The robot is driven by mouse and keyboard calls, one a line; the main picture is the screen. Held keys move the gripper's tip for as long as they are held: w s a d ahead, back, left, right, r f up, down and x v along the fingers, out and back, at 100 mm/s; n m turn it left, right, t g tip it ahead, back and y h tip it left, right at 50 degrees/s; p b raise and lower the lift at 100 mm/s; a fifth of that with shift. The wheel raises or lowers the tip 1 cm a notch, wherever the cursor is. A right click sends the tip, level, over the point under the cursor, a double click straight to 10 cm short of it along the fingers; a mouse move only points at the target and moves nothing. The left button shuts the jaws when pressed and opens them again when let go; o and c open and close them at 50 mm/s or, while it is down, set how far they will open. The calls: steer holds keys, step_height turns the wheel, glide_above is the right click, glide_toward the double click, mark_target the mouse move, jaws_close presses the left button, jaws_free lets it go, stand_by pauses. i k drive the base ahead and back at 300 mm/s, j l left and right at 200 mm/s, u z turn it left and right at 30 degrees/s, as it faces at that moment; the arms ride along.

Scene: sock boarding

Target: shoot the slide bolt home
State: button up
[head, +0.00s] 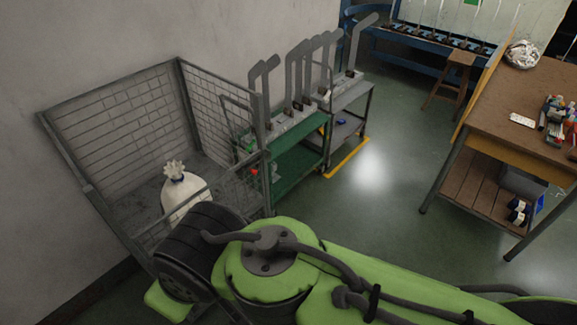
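A wire-mesh cage trolley (183,95) stands against the wall at the left. Its low front mesh panel (238,188) runs between the front posts, partly behind my green arm. A small red spot (254,172) shows by the right front post (266,190); I cannot tell whether it is part of a bolt. No slide bolt can be made out clearly, nor whether one is drawn or home. My gripper does not show; my arm's links fill the lower middle and hide what lies behind them.
A tied white sack (184,192) sits in the cage. Right of it stand green-shelved trolleys (300,165) with upright grey sock boards (296,75). A brown workbench (533,100) stands at the right, a wooden stool (456,75) behind. The floor between (370,215) is clear.

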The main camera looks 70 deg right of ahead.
mark_target(254, 171)
steer(key=z, duration=1.75)
steer(key=i+l+u, duration=0.1)
steer(key=u, duration=0.35)
steer(key=l+u, duration=0.15)
steer(key=u, duration=0.3)
steer(key=l+u, duration=0.2)
steer(key=u, duration=0.25)
steer(key=l+u, duration=0.2)
steer(key=u, duration=0.25)
steer(key=l+u, duration=0.15)
steer(key=u, duration=0.3)
steer(key=l+u, duration=0.2)
steer(key=u, duration=0.25)
